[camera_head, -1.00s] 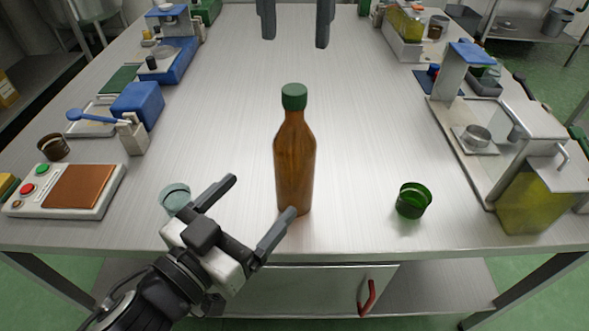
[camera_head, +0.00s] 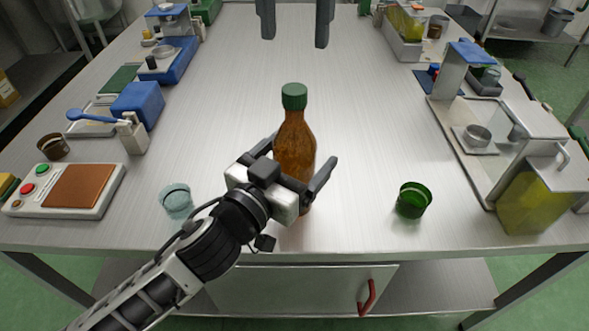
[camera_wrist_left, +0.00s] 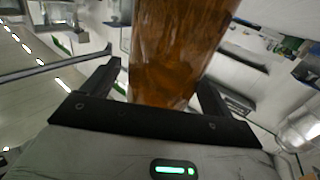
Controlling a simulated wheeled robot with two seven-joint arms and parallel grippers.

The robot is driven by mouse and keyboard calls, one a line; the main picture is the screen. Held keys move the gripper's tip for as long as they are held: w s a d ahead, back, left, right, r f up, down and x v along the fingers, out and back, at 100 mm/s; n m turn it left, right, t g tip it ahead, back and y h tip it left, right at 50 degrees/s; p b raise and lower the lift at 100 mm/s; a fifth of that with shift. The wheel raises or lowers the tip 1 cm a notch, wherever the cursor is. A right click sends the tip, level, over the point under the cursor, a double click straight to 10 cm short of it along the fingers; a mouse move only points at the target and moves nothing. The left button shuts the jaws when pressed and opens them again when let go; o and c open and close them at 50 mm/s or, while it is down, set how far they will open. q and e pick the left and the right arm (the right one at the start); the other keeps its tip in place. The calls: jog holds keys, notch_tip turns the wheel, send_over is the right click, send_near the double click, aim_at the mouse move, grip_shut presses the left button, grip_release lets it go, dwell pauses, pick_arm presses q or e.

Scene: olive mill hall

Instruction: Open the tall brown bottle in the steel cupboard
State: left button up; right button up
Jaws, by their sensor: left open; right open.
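The tall brown bottle (camera_head: 293,136) with a green cap (camera_head: 294,96) stands upright on the steel table top, not in a cupboard. My left gripper (camera_head: 304,150) is open, with one finger on each side of the bottle's body; its wrist hides the bottle's lower part. In the left wrist view the brown glass (camera_wrist_left: 178,50) fills the space between the fingers; I cannot tell whether they touch it. My right gripper (camera_head: 294,40) is open and empty at the far end of the table. A steel cupboard (camera_head: 300,283) with a red handle (camera_head: 367,298) sits under the table.
A pale glass cup (camera_head: 176,200) stands left of the bottle, a green cup (camera_head: 413,200) right of it. A button box (camera_head: 103,193) and a blue box (camera_head: 137,104) line the left side. A machine with a yellow-green tank (camera_head: 533,203) stands right. The table behind the bottle is clear.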

aim_at(295, 88)
pick_arm(q)
jog(key=c, duration=1.7)
grip_shut()
pick_arm(e)
jog(key=shift+m, duration=0.3)
jog(key=m, duration=0.3)
jog(key=shift+f+m, duration=0.25)
jog(key=shift+m, duration=0.25)
notch_tip(295, 88, down, 8)
jog(key=shift+r, duration=0.25)
jog(key=shift+c, duration=0.2)
